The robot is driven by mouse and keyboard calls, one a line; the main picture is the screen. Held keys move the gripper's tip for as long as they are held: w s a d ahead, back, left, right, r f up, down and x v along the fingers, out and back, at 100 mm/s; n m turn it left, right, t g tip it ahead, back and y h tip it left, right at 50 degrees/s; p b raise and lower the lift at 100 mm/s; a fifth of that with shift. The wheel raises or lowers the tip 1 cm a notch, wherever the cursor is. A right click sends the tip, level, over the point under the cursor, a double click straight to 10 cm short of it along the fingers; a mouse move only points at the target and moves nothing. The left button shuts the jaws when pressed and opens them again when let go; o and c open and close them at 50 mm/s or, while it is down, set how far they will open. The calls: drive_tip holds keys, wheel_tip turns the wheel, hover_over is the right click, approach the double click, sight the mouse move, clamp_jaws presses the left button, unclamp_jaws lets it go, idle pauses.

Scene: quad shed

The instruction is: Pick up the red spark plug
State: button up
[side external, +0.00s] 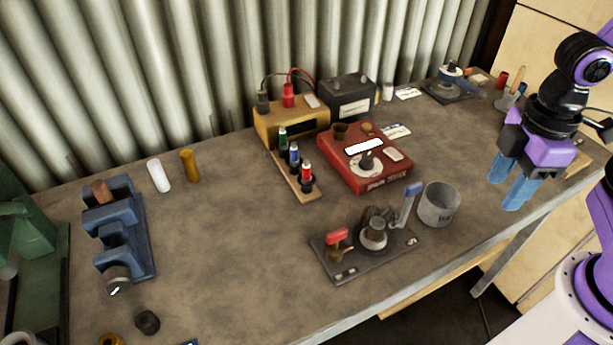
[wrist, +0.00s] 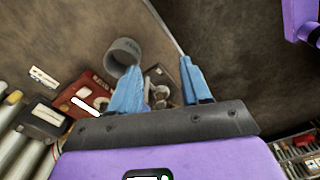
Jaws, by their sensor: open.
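The red spark plug (side external: 306,172) stands upright at the near end of a small wooden rack (side external: 309,195) in the side external view. A blue spark plug (side external: 294,155) and a green spark plug (side external: 282,138) stand behind it in the same rack. My gripper (side external: 507,192) is open and empty, high at the right end of the bench, well to the right of the rack. Its two blue fingers are spread apart in the wrist view (wrist: 159,72). I cannot make out the red spark plug in the wrist view.
A red tester box (side external: 380,182) stands right of the rack, with a yellow charger (side external: 270,122) and black battery (side external: 350,97) behind. A grey metal cup (side external: 438,207) and a dark fixture plate (side external: 345,270) are nearer the front.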

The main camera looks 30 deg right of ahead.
drive_tip(key=w+a+r+n, duration=0.1)
drive_tip(key=w+a+r, duration=0.2)
drive_tip(key=w+a, duration=0.35)
drive_tip(key=w+a+r+n, duration=0.1)
drive_tip(key=w+a+r, duration=0.1)
drive_tip(key=w+a, duration=0.5)
drive_tip(key=r+n, duration=0.1)
drive_tip(key=r, duration=0.1)
hover_over(306, 162)
drive_tip(key=f, duration=1.1)
drive_tip(key=shift+w+d+f, duration=0.1)
drive_tip(key=shift+d+f, duration=0.15)
drive_tip(key=shift+f, duration=0.1)
drive_tip(key=shift+a+f, duration=0.15)
drive_tip(key=shift+f, duration=2.5)
clamp_jaws()
